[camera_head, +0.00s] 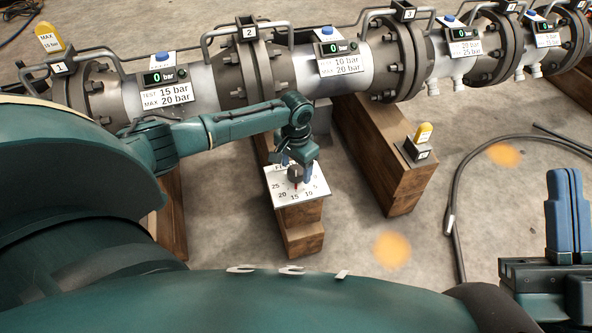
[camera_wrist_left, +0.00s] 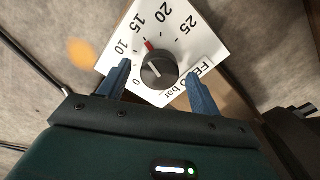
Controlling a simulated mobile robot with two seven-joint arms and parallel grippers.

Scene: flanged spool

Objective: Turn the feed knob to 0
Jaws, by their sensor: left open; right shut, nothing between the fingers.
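The feed knob (camera_head: 294,173) is a round dark knob on a white dial plate (camera_head: 281,198), which sits on a wooden block. In the left wrist view the knob (camera_wrist_left: 159,70) shows a short white line on its face and a red mark at its edge, lying toward the 15. My left gripper (camera_wrist_left: 158,76) is open, with one blue finger on each side of the knob and visible gaps between. In the head view my left gripper (camera_head: 296,166) hangs over the plate and partly hides it. My right gripper (camera_head: 568,212) is shut and empty at the right edge.
A flanged pipe (camera_head: 200,85) with several gauges reading 0 bar runs across the back on wooden beams (camera_head: 385,165). A small block with a yellow tag (camera_head: 423,133) stands on a beam. A dark hose (camera_head: 456,190) lies on the open floor at the right.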

